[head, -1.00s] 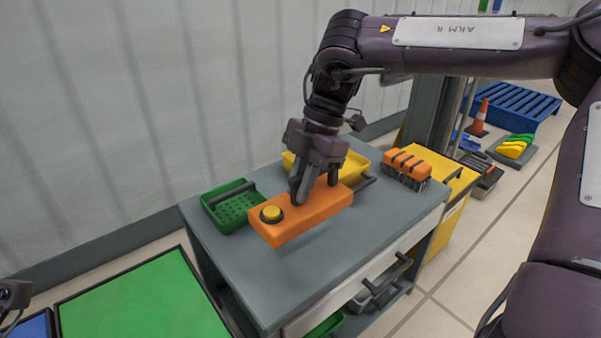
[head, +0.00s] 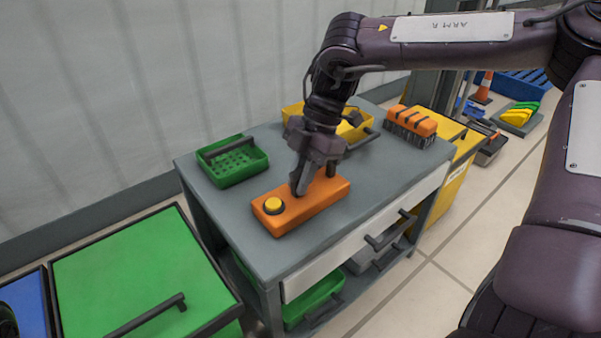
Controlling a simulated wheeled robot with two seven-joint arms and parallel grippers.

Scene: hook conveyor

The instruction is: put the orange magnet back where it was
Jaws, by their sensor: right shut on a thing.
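The orange magnet (head: 318,200) is a long orange block with a yellow round knob on its near left end. It is at the front middle of the grey cart top (head: 225,215), and looks to be on or just above that surface; I cannot tell if it touches. My right gripper (head: 314,182) comes down from above and is shut on the magnet, hiding part of its middle. At the left edge, a dark part at the bottom may belong to my left arm, but my left gripper does not show.
A green perforated tray (head: 232,161), a yellow tray (head: 350,130) and an orange-backed brush (head: 411,122) stand on the cart around the magnet. A green-lidded bin (head: 140,270) is at left, a yellow bin (head: 455,165) at right. The cart's front right top is clear.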

